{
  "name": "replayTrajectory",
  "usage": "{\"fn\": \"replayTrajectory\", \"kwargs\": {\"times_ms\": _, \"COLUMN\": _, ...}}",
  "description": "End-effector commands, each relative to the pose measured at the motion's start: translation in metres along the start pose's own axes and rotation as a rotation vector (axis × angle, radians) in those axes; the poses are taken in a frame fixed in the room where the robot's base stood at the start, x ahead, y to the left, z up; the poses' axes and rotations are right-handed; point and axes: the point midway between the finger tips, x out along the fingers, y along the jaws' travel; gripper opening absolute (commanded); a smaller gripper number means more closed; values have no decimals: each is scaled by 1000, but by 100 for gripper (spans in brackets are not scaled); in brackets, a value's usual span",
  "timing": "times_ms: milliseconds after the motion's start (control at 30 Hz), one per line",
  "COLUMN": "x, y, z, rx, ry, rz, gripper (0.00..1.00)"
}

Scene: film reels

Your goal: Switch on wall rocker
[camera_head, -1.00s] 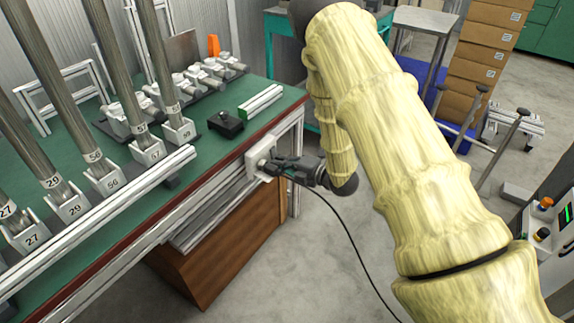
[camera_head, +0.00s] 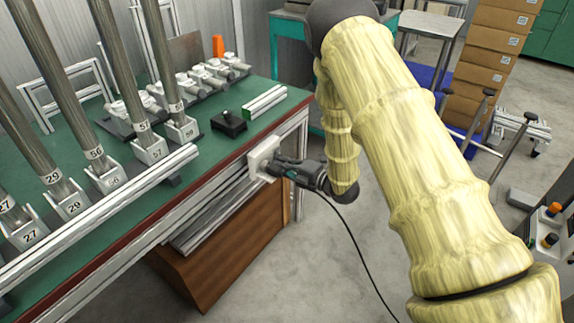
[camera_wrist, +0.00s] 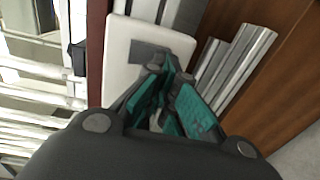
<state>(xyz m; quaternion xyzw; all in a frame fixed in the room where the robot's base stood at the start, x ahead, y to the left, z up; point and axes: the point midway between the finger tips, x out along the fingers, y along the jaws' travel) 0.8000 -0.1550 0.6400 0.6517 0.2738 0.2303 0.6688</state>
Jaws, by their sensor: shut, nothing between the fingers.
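The wall rocker is a white plate (camera_head: 258,154) fixed to the front edge of the green workbench. It also shows in the wrist view (camera_wrist: 118,62), with a grey rocker part (camera_wrist: 140,54) partly hidden behind my fingertips. My gripper (camera_head: 272,168) is at the plate, its fingertips over the lower right of the plate's face. In the wrist view my gripper (camera_wrist: 164,66) has its fingertips together with nothing between them, right by the grey part. I cannot tell whether they touch it, nor which way the rocker is tipped.
The green workbench (camera_head: 85,150) holds numbered posts (camera_head: 148,147), a metal rail and a black box with a knob (camera_head: 228,122). A brown wooden panel (camera_head: 225,255) stands below. Stacked cardboard boxes (camera_head: 488,60) stand at the back right.

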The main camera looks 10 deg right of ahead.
Motion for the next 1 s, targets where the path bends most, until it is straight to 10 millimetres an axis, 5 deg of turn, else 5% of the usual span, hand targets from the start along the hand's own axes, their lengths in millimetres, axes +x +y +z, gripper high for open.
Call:
{"fn": "replayTrajectory", "kwargs": {"times_ms": 333, "x": -24, "y": -12, "z": 0, "rx": 1, "ry": 13, "rz": -2, "gripper": 0}}
{"fn": "replayTrajectory", "kwargs": {"times_ms": 700, "x": -94, "y": -27, "z": 3, "rx": 2, "ry": 7, "rz": -2, "gripper": 0}}
{"fn": "replayTrajectory", "kwargs": {"times_ms": 1000, "x": -120, "y": -34, "z": 3, "rx": 0, "ry": 11, "rz": -1, "gripper": 0}}
